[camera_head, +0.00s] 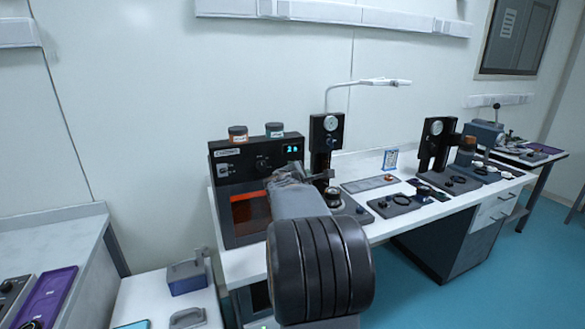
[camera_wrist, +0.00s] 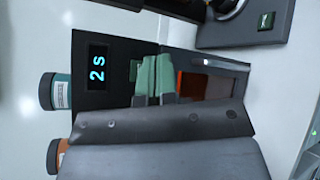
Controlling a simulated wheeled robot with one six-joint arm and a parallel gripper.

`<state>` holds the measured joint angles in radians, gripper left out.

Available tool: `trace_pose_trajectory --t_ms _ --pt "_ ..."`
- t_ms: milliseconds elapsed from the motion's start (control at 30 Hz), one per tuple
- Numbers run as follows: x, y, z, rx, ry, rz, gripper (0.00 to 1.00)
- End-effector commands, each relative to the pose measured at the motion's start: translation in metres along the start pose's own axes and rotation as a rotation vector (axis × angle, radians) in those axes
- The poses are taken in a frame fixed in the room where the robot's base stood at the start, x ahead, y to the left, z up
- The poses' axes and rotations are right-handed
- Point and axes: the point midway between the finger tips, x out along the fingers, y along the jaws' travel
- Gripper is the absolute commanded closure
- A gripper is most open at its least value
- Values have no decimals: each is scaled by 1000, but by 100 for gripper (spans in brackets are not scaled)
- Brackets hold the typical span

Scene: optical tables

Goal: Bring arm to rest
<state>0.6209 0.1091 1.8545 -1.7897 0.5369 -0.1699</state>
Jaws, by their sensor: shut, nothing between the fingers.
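My arm (camera_head: 300,200) reaches forward over the white bench, in front of a black box-shaped device (camera_head: 228,165). The device has a lit display reading "2 s" and an orange-lit opening low in its front. In the wrist view, my gripper (camera_wrist: 155,76) has its greenish finger pads close together with nothing held. The device's display (camera_wrist: 97,77) and orange opening (camera_wrist: 195,86) show beyond the fingers there. In the head view the fingertips are hard to make out. Whether they touch the device cannot be told.
More instruments fill the bench (camera_head: 270,262) further right. Blue floor (camera_head: 440,285) is open at lower right.

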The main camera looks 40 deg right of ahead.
Motion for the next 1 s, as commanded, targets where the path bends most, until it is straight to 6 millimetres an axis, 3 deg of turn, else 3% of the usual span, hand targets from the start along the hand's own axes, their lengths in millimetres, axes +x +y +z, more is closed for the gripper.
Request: trace_pose_trajectory --t_ms 767,900,1000 --pt "0 -3 2 39 -15 -17 100" --pt "-4 -42 -2 198 -38 -159 100" --pt "-26 -80 -8 387 -61 -319 100"
